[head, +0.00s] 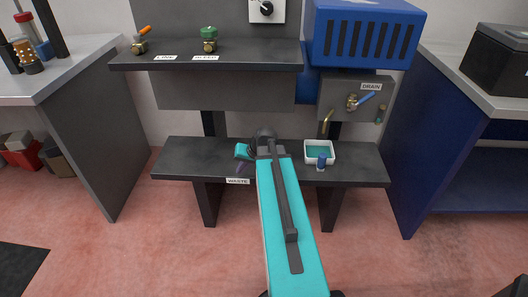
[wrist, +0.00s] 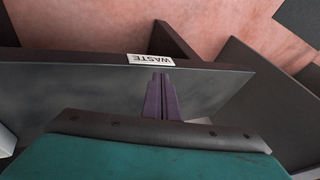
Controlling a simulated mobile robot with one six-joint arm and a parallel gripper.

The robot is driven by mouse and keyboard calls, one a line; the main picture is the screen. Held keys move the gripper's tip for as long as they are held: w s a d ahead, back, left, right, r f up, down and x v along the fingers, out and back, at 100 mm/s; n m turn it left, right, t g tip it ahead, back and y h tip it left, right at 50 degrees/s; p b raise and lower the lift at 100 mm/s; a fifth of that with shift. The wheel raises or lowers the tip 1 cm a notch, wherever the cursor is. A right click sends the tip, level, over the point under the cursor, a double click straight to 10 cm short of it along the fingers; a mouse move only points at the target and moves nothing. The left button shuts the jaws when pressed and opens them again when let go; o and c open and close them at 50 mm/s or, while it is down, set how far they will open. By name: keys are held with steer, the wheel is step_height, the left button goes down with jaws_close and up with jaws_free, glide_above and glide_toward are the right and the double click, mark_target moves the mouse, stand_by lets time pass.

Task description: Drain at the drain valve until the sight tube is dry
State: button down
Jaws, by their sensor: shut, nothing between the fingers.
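The drain valve (head: 353,102) is brass with a blue lever (head: 367,98), on a grey panel below the blue louvred box; the lever slants up to the right. A small greenish tube (head: 381,113) is right of it, perhaps the sight tube; its level is too small to read. A brass spout (head: 326,123) points down above a white tray (head: 336,151) with teal inside. My gripper (head: 241,169) is left of the tray, low over the lower shelf near its WASTE label (head: 237,181). In the wrist view its purple fingers (wrist: 161,92) are together and empty.
The lower shelf (head: 195,158) is clear at left. A small blue object (head: 321,162) is at the tray's front. Above, the upper shelf (head: 240,56) carries an orange-handled LINE valve (head: 139,44) and a green-topped BLEED valve (head: 209,40). Benches flank both sides.

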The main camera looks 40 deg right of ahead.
steer(key=s+a+f+n+g, duration=0.2)
steer(key=a+f, duration=0.3)
steer(key=a, duration=0.4)
steer(key=s+a+f+n+g, duration=0.2)
steer(key=a+f, duration=0.4)
steer(key=a, duration=0.3)
steer(key=s+a+f+n+g, duration=0.2)
steer(key=a+f, duration=0.3)
steer(key=a, duration=0.4)
steer(key=s+a+f+n+g, duration=0.1)
steer(key=s+a+f+g, duration=0.1)
steer(key=s+f, duration=0.6)
steer(key=s+a+f+g+h, duration=0.1)
steer(key=s+a+f+g, duration=0.1)
steer(key=s+f, duration=0.7)
steer(key=s, duration=0.7)
steer(key=shift+f+n+g, duration=0.3)
steer(key=shift+n, duration=0.1)
steer(key=shift+s, duration=0.1)
